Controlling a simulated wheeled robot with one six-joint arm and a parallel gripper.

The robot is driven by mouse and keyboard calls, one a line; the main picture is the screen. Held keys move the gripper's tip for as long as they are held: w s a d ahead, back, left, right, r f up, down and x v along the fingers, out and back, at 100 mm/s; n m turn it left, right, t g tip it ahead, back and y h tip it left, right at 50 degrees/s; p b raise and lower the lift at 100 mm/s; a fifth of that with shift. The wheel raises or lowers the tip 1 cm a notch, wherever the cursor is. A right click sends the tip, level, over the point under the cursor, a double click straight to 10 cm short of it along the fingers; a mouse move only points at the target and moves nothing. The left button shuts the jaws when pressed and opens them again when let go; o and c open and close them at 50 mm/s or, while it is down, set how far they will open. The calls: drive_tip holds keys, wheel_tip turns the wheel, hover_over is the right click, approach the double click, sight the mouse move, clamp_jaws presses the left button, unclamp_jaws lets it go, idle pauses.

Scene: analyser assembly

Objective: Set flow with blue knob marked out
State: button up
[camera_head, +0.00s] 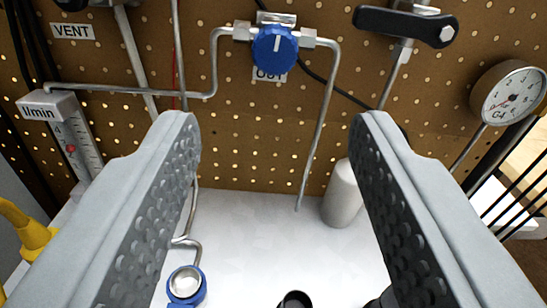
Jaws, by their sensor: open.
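The blue knob (275,50) is on the pegboard at the top centre, on a valve between two metal tubes. Its white pointer mark stands about upright. A label (268,75) sits just below it, partly covered by the knob, and appears to read OUT. My gripper (276,130) is open and empty, with its two grey textured fingers wide apart. The knob shows beyond and above the fingertips, between them in the picture, and the fingers do not touch it.
A black lever handle (406,24) is at upper right, with a round gauge (509,93) beyond it. A flowmeter (70,135) marked l/min and a VENT label (72,31) are at left. A white bottle (343,195) and blue-rimmed fitting (186,285) stand on the white surface (250,240).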

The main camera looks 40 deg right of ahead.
drive_tip(key=v, duration=0.6)
drive_tip(key=shift+s+a, duration=0.2)
drive_tip(key=shift+s, duration=0.1)
drive_tip(key=s+a+r+n+t+y, duration=0.2)
drive_tip(key=s+a+r+y, duration=0.1)
drive_tip(key=s+a+r, duration=0.3)
drive_tip(key=s+a+r+n+t+y, duration=0.2)
drive_tip(key=s+a+r+y, duration=0.2)
drive_tip(key=s, duration=0.4)
drive_tip(key=s+a+n+g+y, duration=0.1)
drive_tip(key=s+a+y, duration=0.2)
drive_tip(key=s, duration=1.5)
drive_tip(key=shift+s+a+n+g, duration=0.3)
drive_tip(key=shift+s+a, duration=0.05)
drive_tip(key=shift+a, duration=0.15)
